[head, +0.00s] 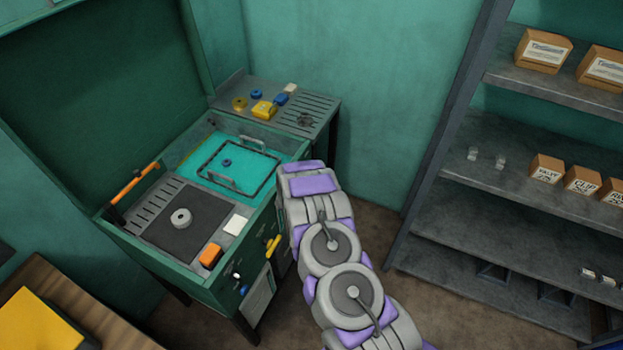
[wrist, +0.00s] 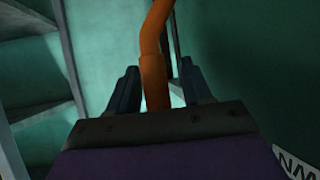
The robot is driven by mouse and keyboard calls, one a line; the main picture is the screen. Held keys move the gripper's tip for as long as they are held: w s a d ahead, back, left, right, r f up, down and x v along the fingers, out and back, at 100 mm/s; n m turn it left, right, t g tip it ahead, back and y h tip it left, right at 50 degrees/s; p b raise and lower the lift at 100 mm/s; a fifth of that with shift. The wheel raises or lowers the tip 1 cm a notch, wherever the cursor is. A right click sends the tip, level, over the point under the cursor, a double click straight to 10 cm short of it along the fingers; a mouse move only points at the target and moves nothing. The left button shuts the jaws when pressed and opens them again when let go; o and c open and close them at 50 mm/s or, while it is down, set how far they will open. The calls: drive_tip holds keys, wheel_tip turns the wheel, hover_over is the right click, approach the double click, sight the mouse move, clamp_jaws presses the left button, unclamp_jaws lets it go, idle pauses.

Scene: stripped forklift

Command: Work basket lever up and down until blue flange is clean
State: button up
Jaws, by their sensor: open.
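A blue ring-shaped part (head: 227,162), apparently the blue flange, sits within the dark-framed basket (head: 262,190) in the washer's teal basin. Its cleanness is too small to judge. My gripper (wrist: 158,70) is open in the wrist view, with one dark jaw on each side of a bent orange bar (wrist: 154,45), which looks like a lever. I cannot tell whether the jaws touch it. In the head view, my purple and grey arm reaches the washer's right side and my gripper is hidden.
The washer's front deck holds a grey ring (head: 181,218), an orange block (head: 210,255) and a white block (head: 236,224). An orange-handled bar (head: 138,181) stands at its left. A side table (head: 318,106) carries small parts. Metal shelving (head: 520,182) with boxes stands right; floor lies between.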

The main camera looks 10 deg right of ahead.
drive_tip(key=shift+s+r, duration=0.1)
drive_tip(key=p+v, duration=0.1)
drive_tip(key=v, duration=1.6)
drive_tip(key=shift+a, duration=0.1)
